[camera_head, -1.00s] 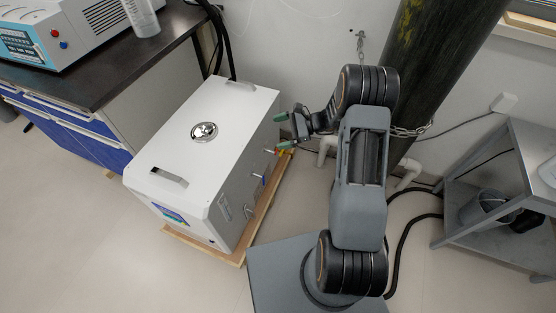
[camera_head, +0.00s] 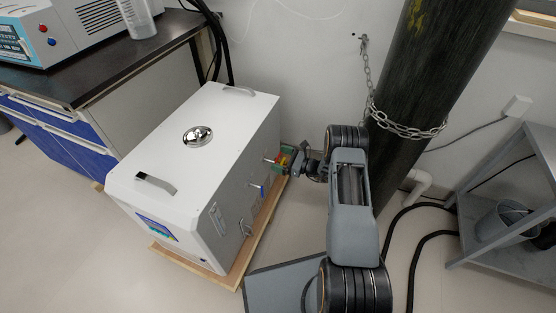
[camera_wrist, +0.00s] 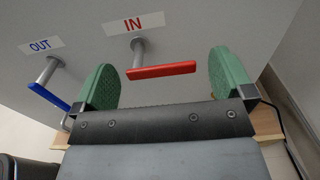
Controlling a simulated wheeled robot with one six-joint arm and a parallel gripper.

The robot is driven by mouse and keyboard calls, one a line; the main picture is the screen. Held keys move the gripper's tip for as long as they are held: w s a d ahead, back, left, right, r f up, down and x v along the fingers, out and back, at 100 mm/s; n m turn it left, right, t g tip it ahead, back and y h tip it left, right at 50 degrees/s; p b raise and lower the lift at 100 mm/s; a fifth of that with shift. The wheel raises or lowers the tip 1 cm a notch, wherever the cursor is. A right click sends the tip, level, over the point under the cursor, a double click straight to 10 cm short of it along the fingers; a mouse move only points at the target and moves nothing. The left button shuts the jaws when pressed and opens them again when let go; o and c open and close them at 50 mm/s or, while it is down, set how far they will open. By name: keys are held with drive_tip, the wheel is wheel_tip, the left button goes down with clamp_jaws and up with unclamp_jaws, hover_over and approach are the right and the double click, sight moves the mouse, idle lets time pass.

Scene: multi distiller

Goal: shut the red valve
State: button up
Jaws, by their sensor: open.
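The red valve handle (camera_wrist: 162,71) sits on a metal stem below the "IN" label (camera_wrist: 132,24) in the wrist view. It lies crosswise, nearly level in that view. My gripper (camera_wrist: 162,80) is open, with one green fingertip on each side of the red handle; I see gaps on both sides. In the head view my gripper (camera_head: 284,158) is at the right side of the white distiller (camera_head: 215,135), over the red handle, which is partly hidden there. The blue valve handle (camera_wrist: 48,97) is left of the gripper, under the "OUT" label (camera_wrist: 40,45); it also shows in the head view (camera_head: 258,190).
The distiller stands on a wooden base (camera_head: 262,232). A dark chained cylinder (camera_head: 425,90) stands behind my arm. A grey metal shelf (camera_head: 510,200) is at the right, and a dark-topped blue cabinet (camera_head: 70,140) at the left. Floor is clear in front of the distiller.

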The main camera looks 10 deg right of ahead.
drive_tip(key=shift+x, duration=0.8)
drive_tip(key=c, duration=0.9)
